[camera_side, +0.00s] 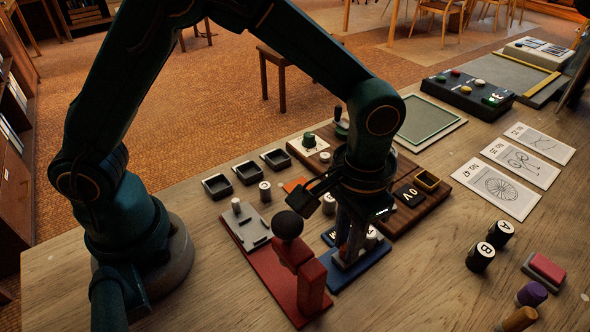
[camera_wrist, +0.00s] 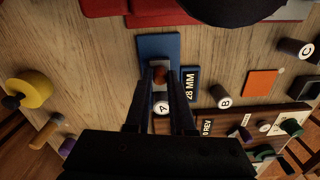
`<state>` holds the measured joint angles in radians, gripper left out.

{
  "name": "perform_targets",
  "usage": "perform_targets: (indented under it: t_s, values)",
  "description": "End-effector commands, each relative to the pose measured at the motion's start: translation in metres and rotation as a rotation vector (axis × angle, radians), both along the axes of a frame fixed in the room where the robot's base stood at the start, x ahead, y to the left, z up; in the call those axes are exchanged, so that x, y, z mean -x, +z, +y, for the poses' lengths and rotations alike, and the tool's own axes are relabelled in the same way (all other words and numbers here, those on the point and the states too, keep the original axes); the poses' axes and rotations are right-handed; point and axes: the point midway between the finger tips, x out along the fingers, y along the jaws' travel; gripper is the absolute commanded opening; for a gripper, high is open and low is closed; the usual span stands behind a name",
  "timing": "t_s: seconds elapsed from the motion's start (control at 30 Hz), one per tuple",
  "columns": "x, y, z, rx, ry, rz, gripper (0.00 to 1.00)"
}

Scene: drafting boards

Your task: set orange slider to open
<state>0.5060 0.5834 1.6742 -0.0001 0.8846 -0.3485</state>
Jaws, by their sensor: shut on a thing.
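My gripper (camera_side: 350,245) reaches down over a blue base plate (camera_side: 372,262) in the side view. A white-topped cylinder marked A (camera_wrist: 161,108) shows between the fingers, nearer the camera. A flat orange square (camera_wrist: 260,83) lies to the right in the wrist view; it is partly visible in the side view (camera_side: 294,186). I cannot tell whether it is the orange slider; no other orange slider shows clearly.
A red stand with a black ball (camera_side: 288,225) is close left of my gripper. A brown board with knobs (camera_side: 415,212) lies behind it. Cylinder B (camera_side: 480,257), a red block (camera_side: 545,268) and picture cards (camera_side: 497,188) are rightward. Bare wood (camera_side: 420,285) lies front right.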

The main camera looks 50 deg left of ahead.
Motion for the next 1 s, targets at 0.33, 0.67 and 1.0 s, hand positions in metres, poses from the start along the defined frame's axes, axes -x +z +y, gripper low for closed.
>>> perform_targets:
  t_s: [0.33, 0.67, 1.0]
  values:
    - [0.000, 0.001, 0.000, 0.001, 0.001, -0.002, 0.00]
    - [0.016, 0.002, -0.001, 0.001, -0.002, -0.002, 0.00]
    - [0.027, 0.001, 0.000, 0.001, 0.001, 0.003, 0.00]
